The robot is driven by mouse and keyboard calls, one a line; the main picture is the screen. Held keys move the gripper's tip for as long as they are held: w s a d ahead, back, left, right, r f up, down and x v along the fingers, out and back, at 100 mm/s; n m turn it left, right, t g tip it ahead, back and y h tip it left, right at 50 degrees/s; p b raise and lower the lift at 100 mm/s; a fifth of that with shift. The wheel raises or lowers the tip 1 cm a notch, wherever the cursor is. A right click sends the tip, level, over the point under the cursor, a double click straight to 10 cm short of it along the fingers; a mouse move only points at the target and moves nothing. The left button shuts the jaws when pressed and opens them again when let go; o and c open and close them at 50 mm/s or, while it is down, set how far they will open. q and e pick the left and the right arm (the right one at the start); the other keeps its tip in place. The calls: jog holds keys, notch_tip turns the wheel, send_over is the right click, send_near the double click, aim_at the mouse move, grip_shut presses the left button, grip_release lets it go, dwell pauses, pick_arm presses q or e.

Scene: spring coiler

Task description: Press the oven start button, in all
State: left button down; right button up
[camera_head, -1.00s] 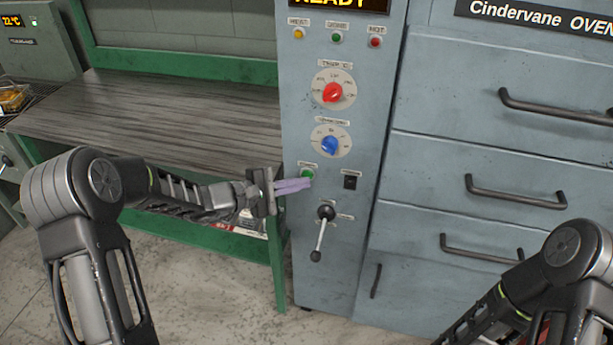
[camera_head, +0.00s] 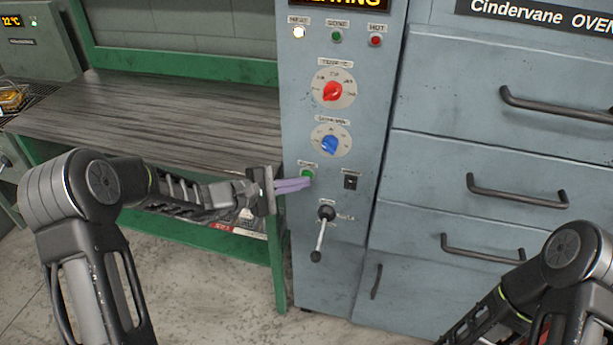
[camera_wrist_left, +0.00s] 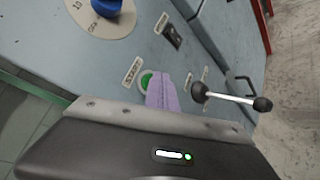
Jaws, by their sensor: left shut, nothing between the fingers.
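The green start button (camera_head: 307,174) sits on the grey oven control panel (camera_head: 300,230), below the blue dial. My left gripper (camera_head: 309,182) is shut and empty, with its purple fingertips at the button, apparently touching it. In the left wrist view the green button (camera_wrist_left: 146,82) shows beside the fingertips (camera_wrist_left: 160,80), which hide part of it. The display (camera_head: 345,3) at the panel's top shows orange letters, cut off by the frame, that end in "TING". The heat lamp (camera_head: 299,32) glows bright. My right arm shows at the lower right, but its gripper is not in view.
A black switch (camera_head: 350,182) is right of the button and a lever with a black knob (camera_head: 325,213) is below it. A red dial (camera_head: 333,92) and blue dial (camera_head: 330,144) are above. Oven drawers with handles (camera_head: 515,191) stand right; a wooden bench (camera_head: 150,115) stands left.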

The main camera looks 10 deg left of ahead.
pick_arm(q)
jog(key=shift+s, duration=0.6)
jog(key=shift+s, duration=0.1)
jog(key=s+b, duration=0.1)
jog(key=s, duration=0.3)
jog(key=shift+s+a+b, duration=0.2)
jog(key=shift+s+b, duration=0.2)
dwell(0.6)
